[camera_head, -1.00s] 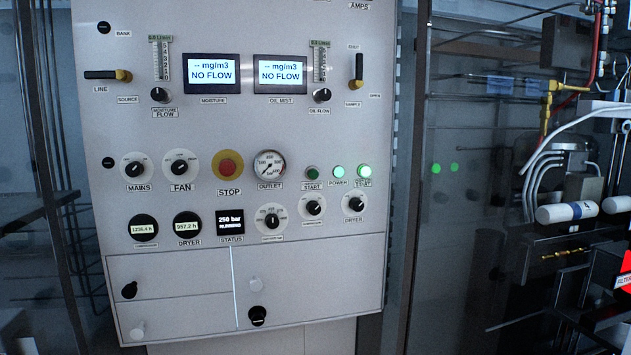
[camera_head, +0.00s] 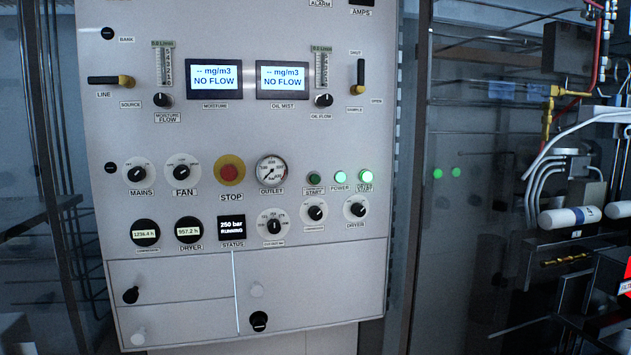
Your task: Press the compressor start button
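In the head view the light grey fill panel (camera_head: 215,120) faces me. The compressor start button (camera_head: 314,180) is a small dark green button, unlit, above a START label, right of the OUTLET gauge (camera_head: 271,170). To its right the POWER light (camera_head: 340,178) and another green light (camera_head: 365,177) glow. The status display (camera_head: 231,229) reads 250 bar, RUNNING. Neither of my grippers is in view, and nothing covers the button.
A red STOP button (camera_head: 230,171) on a yellow disc sits left of the gauge. The MAINS knob (camera_head: 137,173), FAN knob (camera_head: 182,172) and DRYER knob (camera_head: 357,209) are nearby. Pipes and white cylinders (camera_head: 569,217) stand at the right. The space before the panel looks clear.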

